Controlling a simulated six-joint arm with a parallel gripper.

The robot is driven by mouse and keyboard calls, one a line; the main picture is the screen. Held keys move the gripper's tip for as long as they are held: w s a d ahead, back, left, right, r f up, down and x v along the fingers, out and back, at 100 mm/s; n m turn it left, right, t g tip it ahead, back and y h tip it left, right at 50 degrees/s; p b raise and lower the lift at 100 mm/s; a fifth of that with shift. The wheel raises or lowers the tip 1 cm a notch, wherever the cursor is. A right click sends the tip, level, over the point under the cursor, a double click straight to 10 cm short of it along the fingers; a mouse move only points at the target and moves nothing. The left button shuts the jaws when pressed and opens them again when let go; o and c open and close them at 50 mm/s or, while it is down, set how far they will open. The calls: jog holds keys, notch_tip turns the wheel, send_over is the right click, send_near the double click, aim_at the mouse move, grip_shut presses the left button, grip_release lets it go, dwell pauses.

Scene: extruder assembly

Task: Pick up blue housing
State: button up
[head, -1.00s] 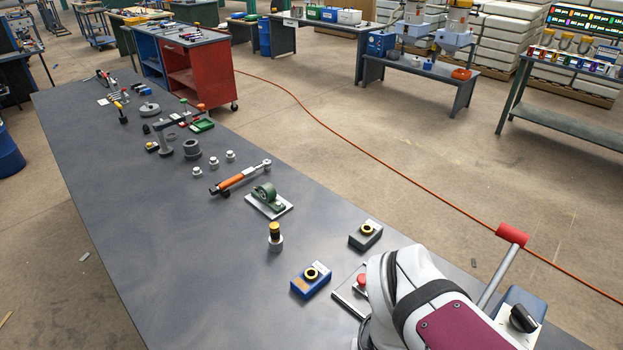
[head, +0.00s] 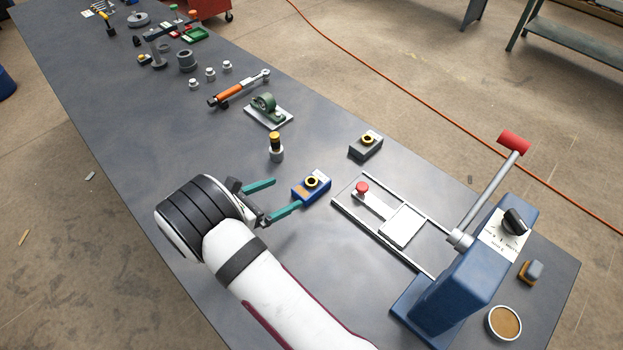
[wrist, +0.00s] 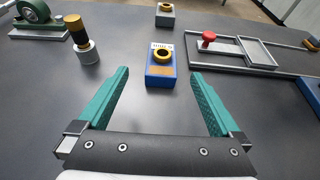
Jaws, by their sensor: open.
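The blue housing (head: 312,192) is a small blue block with a yellow-rimmed black ring on top, standing on the grey bench. It also shows in the wrist view (wrist: 160,74), centred ahead between the fingertips. My gripper (head: 284,195) has two teal fingers spread apart, pointing at the housing. In the wrist view my gripper (wrist: 160,76) is open and empty, with one finger to each side of the housing's line. In the head view the nearer fingertip is close to the housing's lower left side; whether it touches cannot be told.
A grey housing (head: 366,145) stands behind the blue one. A yellow-and-black capped cylinder (head: 276,148) stands to its left. A railed fixture with a red knob (head: 362,188) lies to the right, beside a blue lever press (head: 455,285). The bench left of my arm is clear.

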aim_at(308, 184)
jog(key=x, duration=1.1)
jog(key=shift+s+d+f, duration=0.1)
jog(key=shift+d, duration=0.1)
grip_shut()
